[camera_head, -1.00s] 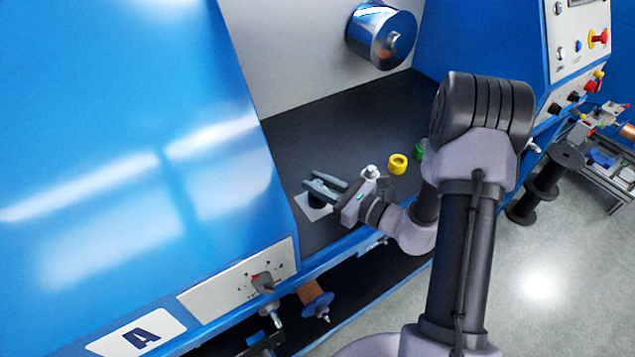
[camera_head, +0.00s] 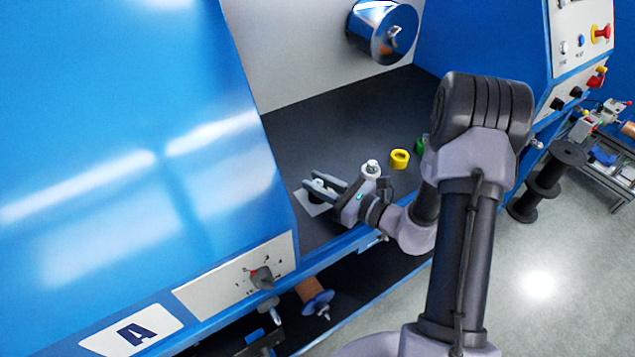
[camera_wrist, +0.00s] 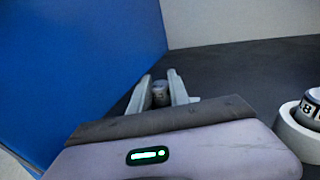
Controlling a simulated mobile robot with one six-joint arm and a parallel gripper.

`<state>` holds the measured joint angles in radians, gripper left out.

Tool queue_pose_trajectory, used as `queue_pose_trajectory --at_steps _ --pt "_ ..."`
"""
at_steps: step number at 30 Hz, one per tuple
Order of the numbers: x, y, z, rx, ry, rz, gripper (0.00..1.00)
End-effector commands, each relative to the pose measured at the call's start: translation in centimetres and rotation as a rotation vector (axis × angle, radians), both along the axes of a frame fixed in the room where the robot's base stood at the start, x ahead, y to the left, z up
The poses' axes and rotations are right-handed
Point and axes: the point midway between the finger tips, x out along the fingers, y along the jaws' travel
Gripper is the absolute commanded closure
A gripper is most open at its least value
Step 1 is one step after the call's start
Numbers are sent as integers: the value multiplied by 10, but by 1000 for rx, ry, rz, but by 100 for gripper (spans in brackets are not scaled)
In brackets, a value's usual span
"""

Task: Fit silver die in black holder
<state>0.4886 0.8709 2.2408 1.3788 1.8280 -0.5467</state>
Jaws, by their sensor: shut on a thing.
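My gripper (camera_head: 311,180) is at the left end of the dark work surface, with its two grey fingers pointing left. Below the fingers in the head view is a dark round piece, likely the black holder (camera_head: 316,198), on a light grey plate (camera_head: 313,210). The fingers hide part of it. I cannot tell whether the die touches the holder or is inside it.
A white ring holder (camera_head: 371,172) with a numbered silver piece (camera_wrist: 313,106) stands close to the right of my gripper. A yellow ring (camera_head: 399,159) and a green one (camera_head: 420,144) lie beyond. The blue machine cover (camera_head: 150,150) is close on the left.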

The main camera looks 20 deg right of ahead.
Motion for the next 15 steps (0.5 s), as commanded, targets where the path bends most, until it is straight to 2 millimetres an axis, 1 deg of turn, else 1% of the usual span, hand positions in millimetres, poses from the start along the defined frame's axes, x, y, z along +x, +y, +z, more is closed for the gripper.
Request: queue_pose_trajectory --at_steps 2,3,6,15 --pt "0 0 -1 0 2 1 100" --pt "-1 0 -1 0 2 1 70" --pt "0 0 -1 0 2 1 52" --pt "0 0 -1 0 2 1 52"
